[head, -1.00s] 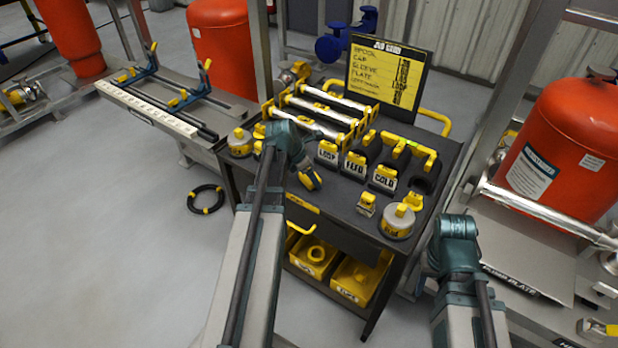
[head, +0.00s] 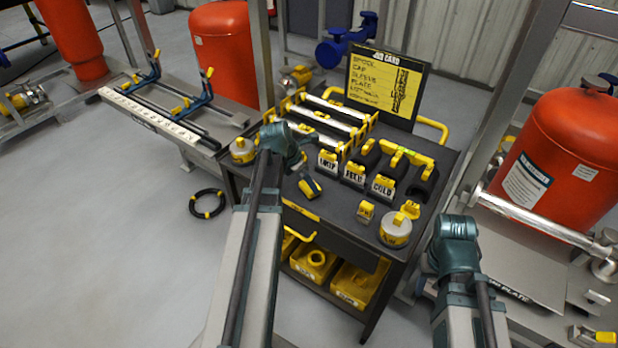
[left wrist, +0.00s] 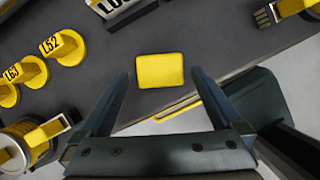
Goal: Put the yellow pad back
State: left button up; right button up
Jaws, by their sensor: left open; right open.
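The yellow pad (left wrist: 160,70), a flat square block, lies on the dark top of the cart in the left wrist view, close to the cart's front edge. My left gripper (left wrist: 160,78) is open, with one finger on each side of the pad and a gap to each; I cannot tell how high the fingers are. In the head view the left gripper (head: 310,186) is over the front of the cart, and the arm and fingers largely hide the pad. My right gripper (head: 430,284) is low beside the cart's right side, mostly hidden by its arm, away from the pad.
The cart top (head: 335,208) also holds labelled black-and-yellow blocks (head: 383,186), silver spools (head: 335,118), a round can (head: 395,232) and a job card board (head: 384,85). Yellow bins (head: 313,262) sit below. A red tank (head: 560,150) stands right. Floor at left is mostly clear.

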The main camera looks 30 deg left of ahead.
pick_arm(q)
jog(key=p+v, duration=0.6)
jog(key=v, duration=0.2)
jog(key=s+d+m+g+y, duration=0.1)
jog(key=s+d+m, duration=0.3)
jog(key=d+m, duration=0.7)
jog(key=s+d+f+m+g+y, duration=0.1)
jog(key=s+d+m, duration=0.3)
jog(key=d+m, duration=0.6)
jog(key=s+d+m+g+y, duration=0.1)
jog(key=s+d+m, duration=0.3)
jog(key=d+m, duration=0.7)
jog(key=shift+s+d+f+m+g, duration=0.3)
jog(key=shift+m+g, duration=0.3)
jog(key=shift+m, duration=0.6)
